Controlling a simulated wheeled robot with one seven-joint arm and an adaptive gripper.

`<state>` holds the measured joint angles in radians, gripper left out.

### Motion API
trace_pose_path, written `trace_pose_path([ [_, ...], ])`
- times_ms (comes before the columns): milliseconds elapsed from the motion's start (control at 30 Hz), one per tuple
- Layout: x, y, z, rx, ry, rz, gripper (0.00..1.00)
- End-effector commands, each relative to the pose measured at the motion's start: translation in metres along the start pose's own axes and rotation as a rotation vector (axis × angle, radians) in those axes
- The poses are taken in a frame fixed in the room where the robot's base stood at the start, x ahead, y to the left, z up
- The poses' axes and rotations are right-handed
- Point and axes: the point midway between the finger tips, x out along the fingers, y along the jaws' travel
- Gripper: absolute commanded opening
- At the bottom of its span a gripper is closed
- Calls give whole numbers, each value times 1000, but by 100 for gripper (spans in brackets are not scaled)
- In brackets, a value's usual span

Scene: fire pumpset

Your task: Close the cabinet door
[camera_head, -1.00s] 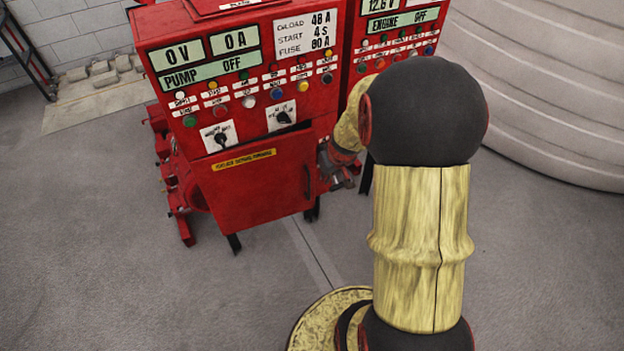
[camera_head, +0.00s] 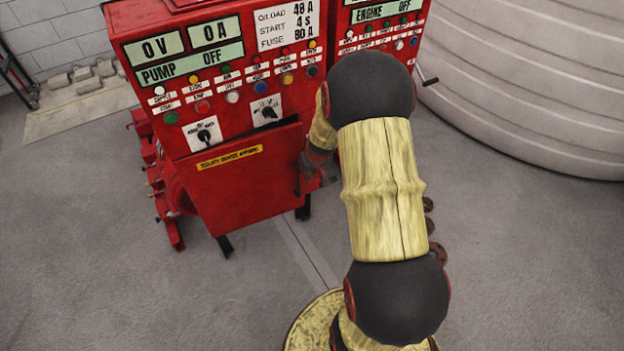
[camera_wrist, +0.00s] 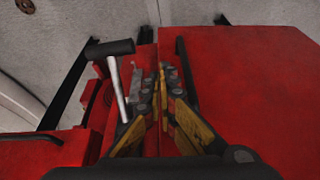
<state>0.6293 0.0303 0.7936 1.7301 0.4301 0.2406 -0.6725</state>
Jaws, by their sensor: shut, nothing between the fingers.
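The cabinet door (camera_head: 238,190) is a red panel with a yellow label strip, below the pump panel in the head view. It stands slightly ajar, with a dark gap along its top edge. Its dark handle (camera_head: 300,174) is at the right edge. In the wrist view the red door (camera_wrist: 250,85) fills the right side, with the black handle (camera_wrist: 186,68) along its left edge. My gripper (camera_wrist: 160,78) is shut and empty, its fingers together just left of the handle. Whether it touches the door is unclear. In the head view my arm largely hides the gripper (camera_head: 318,180).
The red pump cabinet (camera_head: 140,80) carries displays, buttons and two switches. A second red panel (camera_head: 385,35) stands right of it, and a large pale ribbed tank (camera_head: 540,90) behind. A crank-like lever (camera_wrist: 118,80) shows left of my fingers. Grey floor (camera_head: 90,260) is clear.

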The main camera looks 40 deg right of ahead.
Motion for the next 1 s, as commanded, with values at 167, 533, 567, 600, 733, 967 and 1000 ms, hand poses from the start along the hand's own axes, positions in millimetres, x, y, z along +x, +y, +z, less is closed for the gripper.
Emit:
trace_pose_path([
  [167,4,0,-9,-1,-1,0,0],
  [533,4,0,-11,-1,0,0,0],
  [567,5,0,-11,-2,0,-1,0],
  [600,6,0,-13,-5,1,-2,0],
  [733,14,1,-26,-35,3,-15,0],
  [967,27,2,-57,-116,1,-47,0],
  [1000,28,2,-60,-126,0,-51,0],
])
